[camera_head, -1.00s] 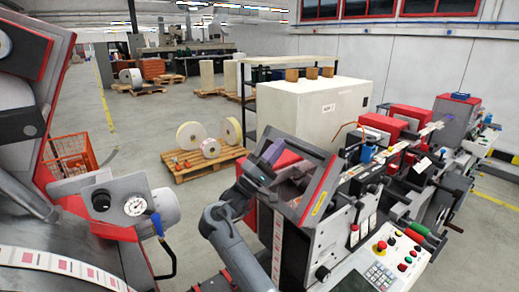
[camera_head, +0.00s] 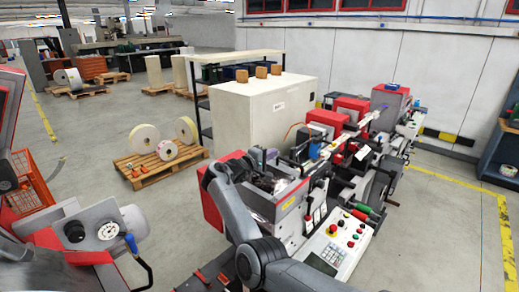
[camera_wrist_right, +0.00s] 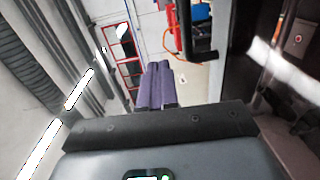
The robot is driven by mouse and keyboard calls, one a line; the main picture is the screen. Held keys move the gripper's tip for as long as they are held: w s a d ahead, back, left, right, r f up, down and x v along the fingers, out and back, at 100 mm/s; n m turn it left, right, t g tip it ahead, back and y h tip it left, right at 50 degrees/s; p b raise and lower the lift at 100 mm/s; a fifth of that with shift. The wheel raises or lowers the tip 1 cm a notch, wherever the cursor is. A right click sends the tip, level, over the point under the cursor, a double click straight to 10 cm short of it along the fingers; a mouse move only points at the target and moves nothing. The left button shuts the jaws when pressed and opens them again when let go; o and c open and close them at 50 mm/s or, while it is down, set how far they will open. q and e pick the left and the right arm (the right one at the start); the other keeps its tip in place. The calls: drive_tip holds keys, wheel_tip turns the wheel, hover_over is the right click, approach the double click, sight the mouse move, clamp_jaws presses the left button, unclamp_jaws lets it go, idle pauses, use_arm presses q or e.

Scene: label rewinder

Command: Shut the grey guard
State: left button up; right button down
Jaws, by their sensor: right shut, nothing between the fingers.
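The grey guard (camera_head: 291,199), with a yellow label on its front edge, lies low over the near end of the label rewinder (camera_head: 292,228) in the head view. My right forearm and wrist cover its left part. I cannot tell whether it rests fully on the machine. My right gripper (camera_head: 263,157) is at the far side of the guard; I cannot tell whether it touches it. The purple fingers also show in the right wrist view (camera_wrist_right: 158,86), shut together with nothing between them. My left gripper is out of view.
A keypad panel (camera_head: 335,245) with coloured buttons is at the rewinder's near right. A cream cabinet (camera_head: 262,110) stands behind it. A pallet (camera_head: 160,165) with rolls is at the left on open floor. Another grey and red machine (camera_head: 90,235) stands at the lower left.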

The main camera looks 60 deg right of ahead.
sight(275, 168)
drive_tip(key=shift+s+d+f, duration=0.2)
drive_tip(key=shift+d+f, duration=0.4)
drive_tip(key=shift+f, duration=0.05)
drive_tip(key=shift+s+d+f, duration=0.15)
drive_tip(key=shift+d+f, duration=0.4)
drive_tip(key=shift+f, duration=0.1)
